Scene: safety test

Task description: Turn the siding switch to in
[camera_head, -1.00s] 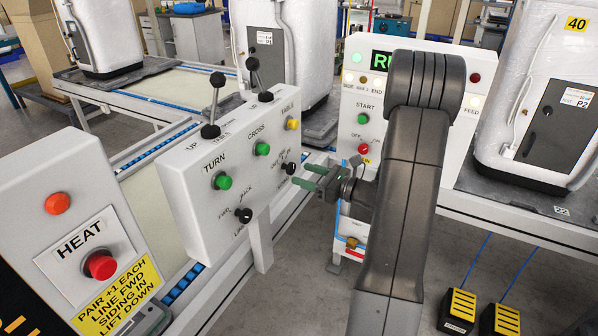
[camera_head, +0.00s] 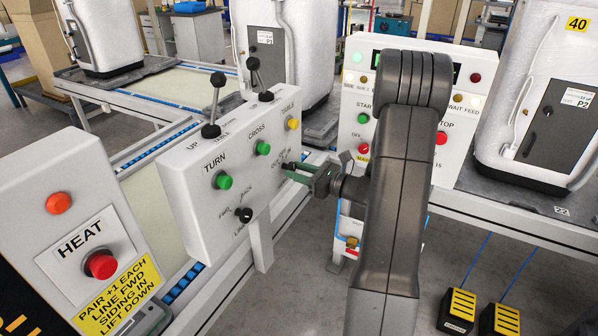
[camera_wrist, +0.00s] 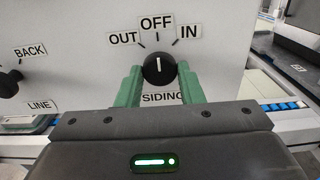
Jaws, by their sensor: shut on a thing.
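The siding switch (camera_wrist: 159,68) is a black round knob on the white control box (camera_head: 190,235), seen in the wrist view. Its white pointer line stands upright, towards OFF, with OUT to the left and IN to the right. My gripper (camera_wrist: 158,78) has its green fingers on both sides of the knob, shut on it. In the head view my gripper (camera_head: 290,172) reaches the right end of the box's face, and its fingers hide the knob there.
The box also bears a black LINE knob (camera_head: 244,214), green TURN (camera_head: 222,181) and CROSS (camera_head: 262,148) buttons, a yellow TABLE button (camera_head: 292,124) and two upright levers on top. A HEAT panel (camera_head: 60,215) stands at the left. Yellow pedals (camera_head: 460,305) lie on the floor.

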